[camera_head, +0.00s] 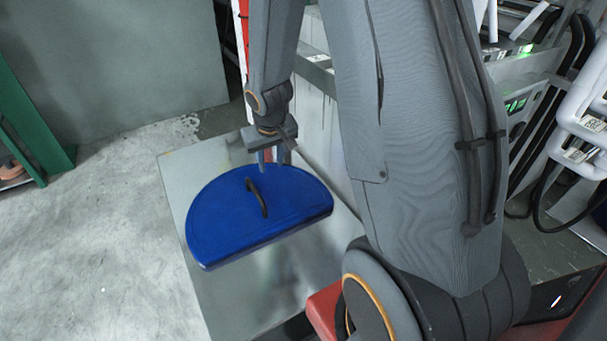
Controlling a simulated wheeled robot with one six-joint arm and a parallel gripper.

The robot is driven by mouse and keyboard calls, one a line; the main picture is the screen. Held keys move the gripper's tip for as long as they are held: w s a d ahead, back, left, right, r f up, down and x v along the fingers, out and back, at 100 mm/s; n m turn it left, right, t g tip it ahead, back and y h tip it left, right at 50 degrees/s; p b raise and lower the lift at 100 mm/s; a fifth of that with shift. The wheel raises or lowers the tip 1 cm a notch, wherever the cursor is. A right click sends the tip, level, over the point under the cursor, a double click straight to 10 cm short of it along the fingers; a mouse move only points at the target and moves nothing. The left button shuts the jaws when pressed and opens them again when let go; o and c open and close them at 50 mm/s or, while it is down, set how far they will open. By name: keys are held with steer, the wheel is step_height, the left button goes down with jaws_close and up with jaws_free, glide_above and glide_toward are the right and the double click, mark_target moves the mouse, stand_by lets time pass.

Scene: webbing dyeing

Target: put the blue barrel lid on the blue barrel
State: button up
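The blue barrel lid (222,220) is a thick blue plate with a rounded far edge and a straight near edge. It lies flat on a grey metal surface. A dark curved handle (257,198) stands up from its top. My gripper (271,166) points down over the far part of the lid, just beyond the handle in the picture. Its two fingers are apart with nothing visible between them. I cannot tell how high the fingertips are above the lid. The blue barrel is not in view.
The grey metal surface (187,168) has bare room around the lid. Concrete floor (110,250) lies to the left. A green frame (38,125) and a grey panel (120,60) stand at the back left. Machinery with white parts (580,120) stands at the right.

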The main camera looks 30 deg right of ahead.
steer(key=s+r+g, duration=0.1)
steer(key=s+r, duration=0.4)
steer(key=s, duration=0.6)
steer(key=s+r+m+g, duration=0.1)
steer(key=s+r+g, duration=0.1)
steer(key=s+r, duration=0.4)
steer(key=s, duration=0.5)
steer(key=shift+d+r+m+y, duration=0.15)
steer(key=shift+r+m+y, duration=0.15)
steer(key=shift+y, duration=0.1)
steer(key=shift+s, duration=0.15)
